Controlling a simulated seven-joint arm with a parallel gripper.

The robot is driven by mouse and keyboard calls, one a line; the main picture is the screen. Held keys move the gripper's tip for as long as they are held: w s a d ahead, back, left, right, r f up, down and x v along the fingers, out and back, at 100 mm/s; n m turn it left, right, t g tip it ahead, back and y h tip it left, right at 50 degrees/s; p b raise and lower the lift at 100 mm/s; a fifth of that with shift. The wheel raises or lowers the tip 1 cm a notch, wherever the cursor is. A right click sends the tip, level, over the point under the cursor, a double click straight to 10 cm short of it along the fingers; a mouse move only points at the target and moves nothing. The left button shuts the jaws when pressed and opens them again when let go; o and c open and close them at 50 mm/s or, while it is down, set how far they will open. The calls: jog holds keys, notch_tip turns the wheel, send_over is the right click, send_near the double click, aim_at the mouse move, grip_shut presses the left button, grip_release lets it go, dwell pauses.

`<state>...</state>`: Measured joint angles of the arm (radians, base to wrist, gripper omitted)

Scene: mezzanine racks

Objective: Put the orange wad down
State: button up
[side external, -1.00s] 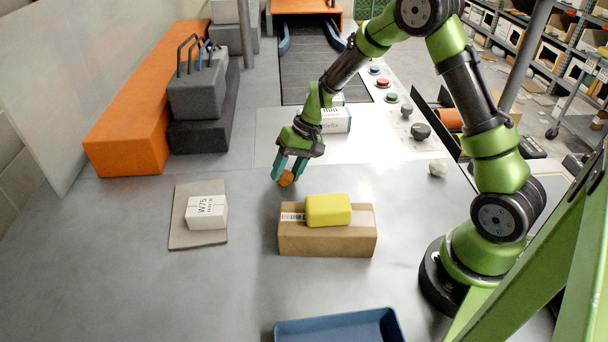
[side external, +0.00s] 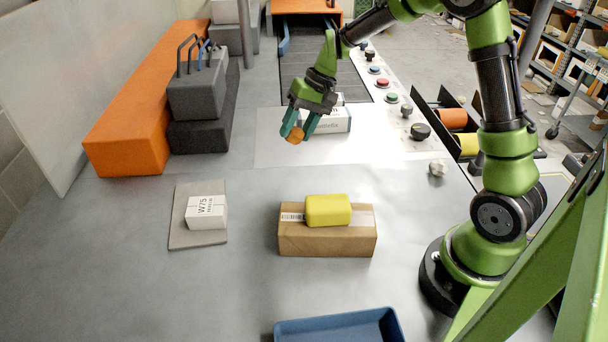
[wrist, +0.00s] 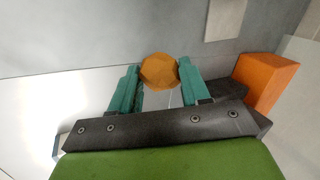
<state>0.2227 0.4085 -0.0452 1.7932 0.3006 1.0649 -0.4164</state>
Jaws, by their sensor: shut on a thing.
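The orange wad (side external: 295,135) is a small rounded lump held between the teal fingertips of my gripper (side external: 299,130). My gripper is shut on it in the air over the pale panel at the back of the table, in front of a white labelled box (side external: 333,121). In the wrist view the wad (wrist: 159,70) sits between both fingertips (wrist: 160,76). The gap beneath the wad cannot be measured from these frames.
A yellow block (side external: 328,210) lies on a cardboard box (side external: 327,240). A white W75 box (side external: 206,212) rests on a grey board (side external: 186,240) at left. A blue tray (side external: 340,328) is at the front. A crumpled pale lump (side external: 437,168) lies at right. The table's front left is clear.

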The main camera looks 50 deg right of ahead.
jog(key=s+d+f+m, duration=0.1)
jog(key=s+d+m, duration=0.1)
jog(key=s+d, duration=1.2)
jog(key=s+f+n, duration=0.2)
jog(key=s+n, duration=0.1)
jog(key=s, duration=0.3)
jog(key=shift+g, duration=0.4)
jog(key=f, duration=0.7)
jog(key=shift+w+a+f, duration=0.15)
jog(key=shift+w+a, duration=0.1)
jog(key=shift+a, duration=0.1)
jog(key=shift+f, duration=0.1)
jog(key=o, duration=0.8)
jog(key=shift+c, duration=0.2)
